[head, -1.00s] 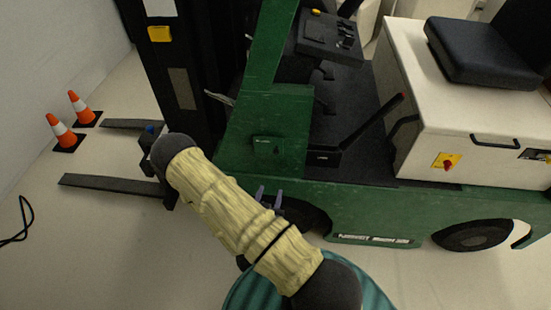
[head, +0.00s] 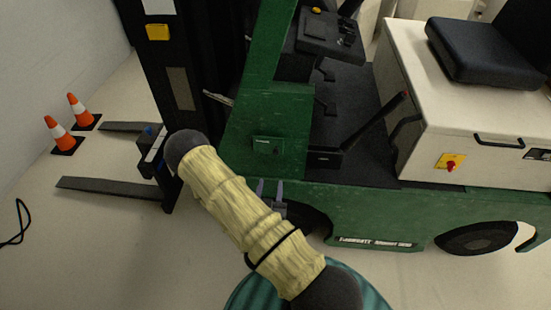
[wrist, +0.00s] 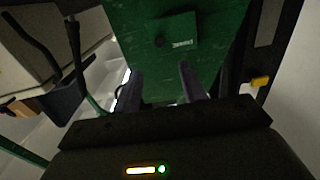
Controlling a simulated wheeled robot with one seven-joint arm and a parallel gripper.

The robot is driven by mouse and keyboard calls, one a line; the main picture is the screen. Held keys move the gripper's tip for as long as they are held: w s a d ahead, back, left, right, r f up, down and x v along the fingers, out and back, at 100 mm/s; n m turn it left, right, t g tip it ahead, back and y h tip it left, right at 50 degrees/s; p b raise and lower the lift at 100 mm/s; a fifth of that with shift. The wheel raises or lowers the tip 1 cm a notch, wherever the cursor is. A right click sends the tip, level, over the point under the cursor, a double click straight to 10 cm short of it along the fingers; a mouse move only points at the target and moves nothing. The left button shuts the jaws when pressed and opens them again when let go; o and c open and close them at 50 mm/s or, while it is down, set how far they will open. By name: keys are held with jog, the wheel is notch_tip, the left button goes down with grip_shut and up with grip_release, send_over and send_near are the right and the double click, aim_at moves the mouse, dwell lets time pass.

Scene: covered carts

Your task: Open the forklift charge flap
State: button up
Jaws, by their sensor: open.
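The charge flap (head: 268,145) is a small green plate on the green front body panel of the forklift (head: 370,218). My gripper (head: 270,188) is open and empty, just below the flap in the head view. In the wrist view its two fingers (wrist: 160,78) point toward the panel, apart from the flap. My sleeved arm hides part of the front wheel.
Two orange cones (head: 75,105) stand far left. The floor in front is bare.

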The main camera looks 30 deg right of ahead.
aim_at(276, 153)
jog(key=p+x, duration=0.2)
jog(key=x, duration=1.1)
jog(key=shift+w+d, duration=0.1)
jog(key=shift+d, duration=0.05)
jog(key=shift+c, duration=0.4)
grip_shut()
